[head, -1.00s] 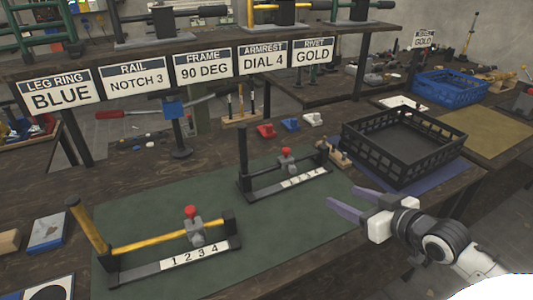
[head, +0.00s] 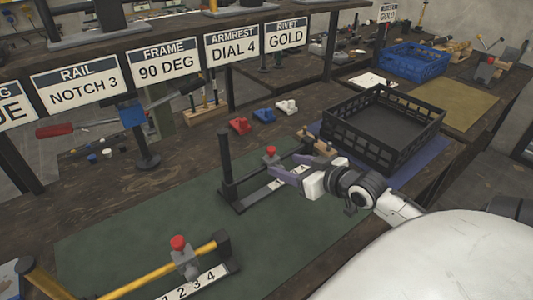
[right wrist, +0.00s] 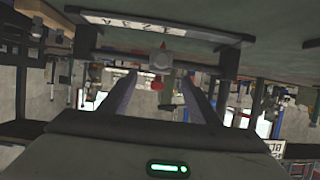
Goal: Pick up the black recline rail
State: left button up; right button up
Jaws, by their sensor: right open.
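The black recline rail (head: 240,203) stands on the green mat, with an upright post at its left end, a white number strip and a grey slider with a red knob. In the right wrist view the rail (right wrist: 205,33) appears upside down across the top, its red knob hanging between the fingers. My right gripper (head: 284,164) is open, its purple-grey fingers reaching over the rail's right part near the slider. The right wrist view shows the spread gripper (right wrist: 162,82) with no rail clamped. Contact cannot be told. My left gripper is out of view.
A yellow rail (head: 145,284) with a red knob stands nearer on the mat (head: 140,225). A black crate (head: 420,140) is right of the gripper. Red, blue and white small parts lie behind the rail, below a shelf with signs. The mat between the rails is clear.

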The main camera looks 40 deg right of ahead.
aim_at(275, 160)
jog(key=x, duration=0.4)
jog(key=shift+w+f, duration=0.15)
jog(key=shift+c, duration=0.2)
grip_shut()
jog(key=shift+r, duration=0.25)
